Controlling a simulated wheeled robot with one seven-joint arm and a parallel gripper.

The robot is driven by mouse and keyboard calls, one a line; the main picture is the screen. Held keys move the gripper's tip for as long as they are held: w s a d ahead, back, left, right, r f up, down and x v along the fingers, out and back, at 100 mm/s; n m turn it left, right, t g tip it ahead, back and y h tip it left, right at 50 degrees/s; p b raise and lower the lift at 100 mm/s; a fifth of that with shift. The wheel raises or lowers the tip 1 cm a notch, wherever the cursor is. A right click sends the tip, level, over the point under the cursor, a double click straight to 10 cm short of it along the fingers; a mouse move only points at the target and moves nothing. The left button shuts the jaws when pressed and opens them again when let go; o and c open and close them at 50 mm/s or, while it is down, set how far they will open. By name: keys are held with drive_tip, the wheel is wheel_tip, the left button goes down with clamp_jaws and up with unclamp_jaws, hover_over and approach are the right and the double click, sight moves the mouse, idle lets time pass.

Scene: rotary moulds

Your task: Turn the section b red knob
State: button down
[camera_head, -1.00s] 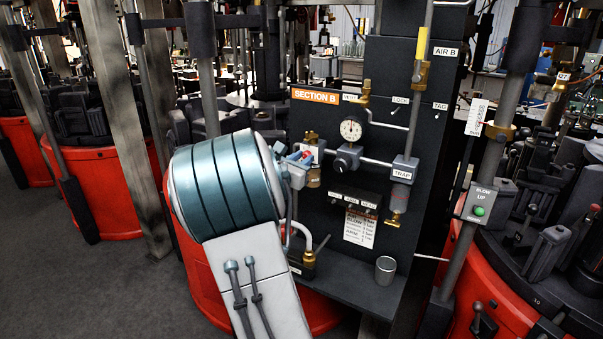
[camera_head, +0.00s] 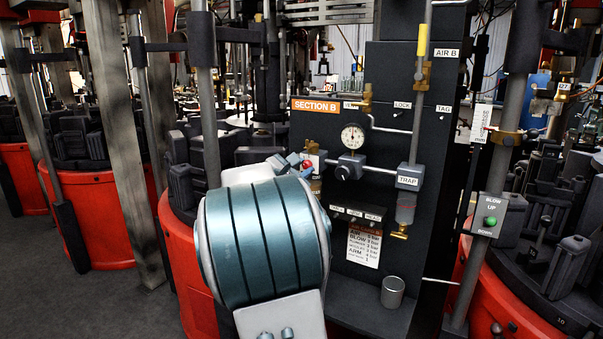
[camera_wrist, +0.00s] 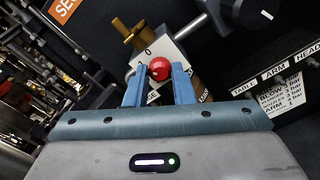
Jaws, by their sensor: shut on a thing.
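The red knob (camera_wrist: 159,69) is a small glossy ball in front of a white plate (camera_wrist: 150,52) on the section B panel. In the wrist view my gripper (camera_wrist: 158,78) has its two blue fingers on either side of the knob, shut on it. In the head view the red knob (camera_head: 307,166) is a small red spot at the fingertips, and my teal and white arm hides the area below it. The orange SECTION B sign (camera_head: 317,107) is above it on the dark panel (camera_head: 392,130).
A round gauge (camera_head: 352,136) and black regulator knob (camera_head: 343,172) are close to the right. A brass fitting (camera_wrist: 133,35) is beside the knob in the wrist view.

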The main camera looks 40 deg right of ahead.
drive_tip(key=c, duration=1.2)
unclamp_jaws()
drive_tip(key=shift+c, duration=0.2)
drive_tip(key=shift+a, duration=0.1)
drive_tip(key=v, duration=1.3)
drive_tip(key=shift+s+a, duration=0.2)
drive_tip(key=shift+a, duration=0.1)
drive_tip(key=s+a+f+m+g+y+p, duration=0.45)
drive_tip(key=s+f+m+y, duration=0.3)
drive_tip(key=s, duration=0.45)
drive_tip(key=s+a+m+y+p, duration=0.3)
drive_tip(key=s+a+m+y, duration=0.1)
drive_tip(key=a, duration=0.4)
drive_tip(key=s+a+f+m+y+p, duration=0.1)
drive_tip(key=s+a+m+y+p, duration=0.2)
drive_tip(key=a, duration=0.5)
drive_tip(key=shift+s+a+f+m+y, duration=0.4)
drive_tip(key=shift+s+m+y, duration=0.35)
drive_tip(key=shift+s+y, duration=0.4)
